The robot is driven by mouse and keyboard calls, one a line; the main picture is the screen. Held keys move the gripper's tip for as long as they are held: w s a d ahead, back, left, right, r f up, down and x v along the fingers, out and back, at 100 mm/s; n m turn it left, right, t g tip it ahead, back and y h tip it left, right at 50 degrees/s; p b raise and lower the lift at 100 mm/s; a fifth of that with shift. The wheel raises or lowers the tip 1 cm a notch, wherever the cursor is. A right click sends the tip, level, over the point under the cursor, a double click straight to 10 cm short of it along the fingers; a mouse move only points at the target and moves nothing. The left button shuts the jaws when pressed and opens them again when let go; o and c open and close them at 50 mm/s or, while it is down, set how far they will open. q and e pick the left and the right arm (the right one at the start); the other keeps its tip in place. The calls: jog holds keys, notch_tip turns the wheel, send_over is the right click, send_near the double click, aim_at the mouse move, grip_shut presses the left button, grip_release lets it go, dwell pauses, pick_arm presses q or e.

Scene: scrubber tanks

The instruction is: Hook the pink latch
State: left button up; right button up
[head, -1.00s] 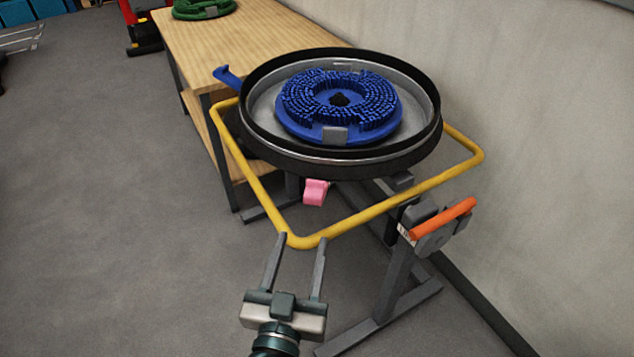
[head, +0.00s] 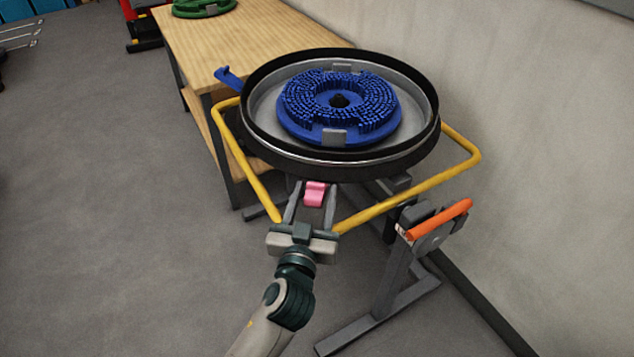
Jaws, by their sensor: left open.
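The pink latch (head: 315,193) hangs just under the front rim of the round black pan (head: 262,143). My left gripper (head: 313,190) is open, with one finger on each side of the pink latch. I cannot tell whether the fingers touch it. The gripper body covers the front corner of the yellow rail. My right gripper is not in view.
A blue disc brush (head: 336,103) lies in the pan. A yellow rail (head: 410,195) runs around it. A blue lever (head: 229,77) sticks out at left, an orange handle (head: 440,219) stands at right. A wooden table (head: 240,40) is behind. Floor at left is clear.

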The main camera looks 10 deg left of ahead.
pick_arm(q)
jog(key=shift+w+d, duration=0.1)
jog(key=shift+w, duration=1.35)
jog(key=shift+c, duration=0.5)
grip_shut()
